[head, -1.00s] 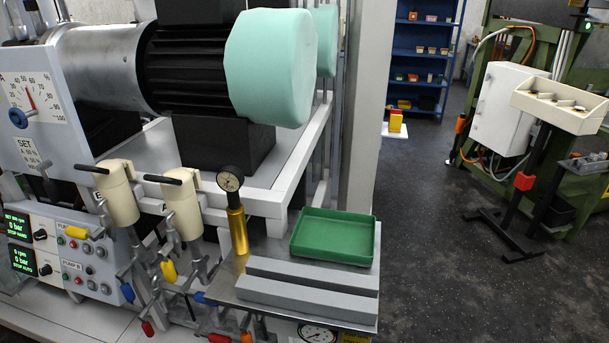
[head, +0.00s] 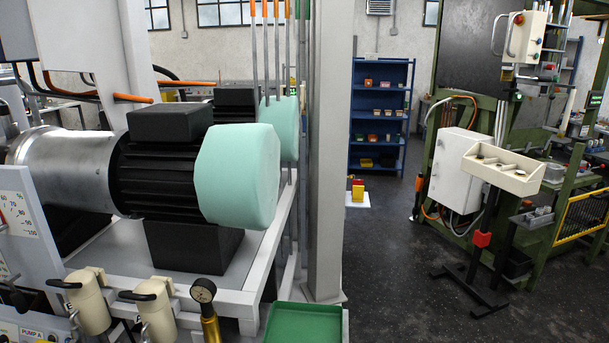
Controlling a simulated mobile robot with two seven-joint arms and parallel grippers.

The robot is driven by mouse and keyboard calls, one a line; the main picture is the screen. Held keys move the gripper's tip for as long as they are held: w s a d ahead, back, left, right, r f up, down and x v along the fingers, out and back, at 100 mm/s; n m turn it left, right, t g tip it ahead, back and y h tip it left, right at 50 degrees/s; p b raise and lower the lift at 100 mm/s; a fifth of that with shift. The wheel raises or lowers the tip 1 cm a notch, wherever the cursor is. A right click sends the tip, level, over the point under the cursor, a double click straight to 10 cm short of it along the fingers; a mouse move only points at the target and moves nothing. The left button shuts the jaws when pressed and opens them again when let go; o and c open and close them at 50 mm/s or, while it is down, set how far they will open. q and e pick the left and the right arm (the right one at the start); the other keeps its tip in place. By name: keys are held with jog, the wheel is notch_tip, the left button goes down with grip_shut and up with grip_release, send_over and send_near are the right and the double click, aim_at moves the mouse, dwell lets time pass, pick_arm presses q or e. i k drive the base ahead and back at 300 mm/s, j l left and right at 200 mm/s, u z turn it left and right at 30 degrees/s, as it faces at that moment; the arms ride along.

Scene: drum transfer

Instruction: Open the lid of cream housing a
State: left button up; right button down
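Two cream housings stand side by side on the front of the white machine frame in the head view, at the lower left. The left cream housing (head: 93,308) and the right cream housing (head: 156,319) each have a cream top with a black handle pointing left. Both tops appear to be in place. The lower part of the right housing is cut off by the picture's bottom edge. Neither of my grippers is in view.
A brass-bodied gauge (head: 206,305) stands right of the housings, beside a green tray (head: 303,322). A black motor with a mint-green cover (head: 237,177) sits above and behind. A grey post (head: 326,160) rises at the centre. Dark floor (head: 385,265) is open to the right.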

aim_at(150, 296)
jog(key=u, duration=1.2)
